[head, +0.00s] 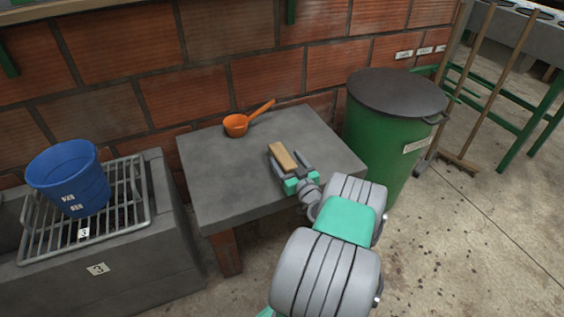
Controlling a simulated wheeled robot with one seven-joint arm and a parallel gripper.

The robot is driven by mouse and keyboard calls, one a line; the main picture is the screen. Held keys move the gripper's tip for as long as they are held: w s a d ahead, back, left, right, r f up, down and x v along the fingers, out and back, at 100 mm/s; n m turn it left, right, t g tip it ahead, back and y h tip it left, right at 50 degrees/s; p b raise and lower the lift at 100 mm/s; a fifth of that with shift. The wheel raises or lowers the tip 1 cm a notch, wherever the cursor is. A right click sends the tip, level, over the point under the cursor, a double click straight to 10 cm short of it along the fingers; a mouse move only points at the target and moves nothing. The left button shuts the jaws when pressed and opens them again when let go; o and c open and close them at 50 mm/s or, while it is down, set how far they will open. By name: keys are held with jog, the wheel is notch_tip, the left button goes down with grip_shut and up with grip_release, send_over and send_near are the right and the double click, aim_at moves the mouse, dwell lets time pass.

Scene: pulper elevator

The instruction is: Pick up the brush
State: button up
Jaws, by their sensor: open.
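The brush (283,156) shows as a tan wooden block on or just above the grey table (215,175), toward its right side. Any bristles are hidden below the block. My gripper (287,161) reaches in from the lower right, with its fingers open close to the brush. The block's near end lies by the teal part of the gripper. One grey finger shows along the block's left side and another to its right. From this view I cannot tell whether the fingers touch the brush.
An orange ladle (236,125) lies on the table behind the brush. A green barrel with a dark lid (396,92) stands close at the right. A blue bucket (70,178) sits on a metal rack (127,205) at left. A brick wall (210,82) rises behind.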

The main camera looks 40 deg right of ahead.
jog(key=shift+w+d, duration=0.1)
jog(key=shift+w, duration=0.25)
jog(key=c, duration=1.5)
jog(key=shift+c, duration=0.2)
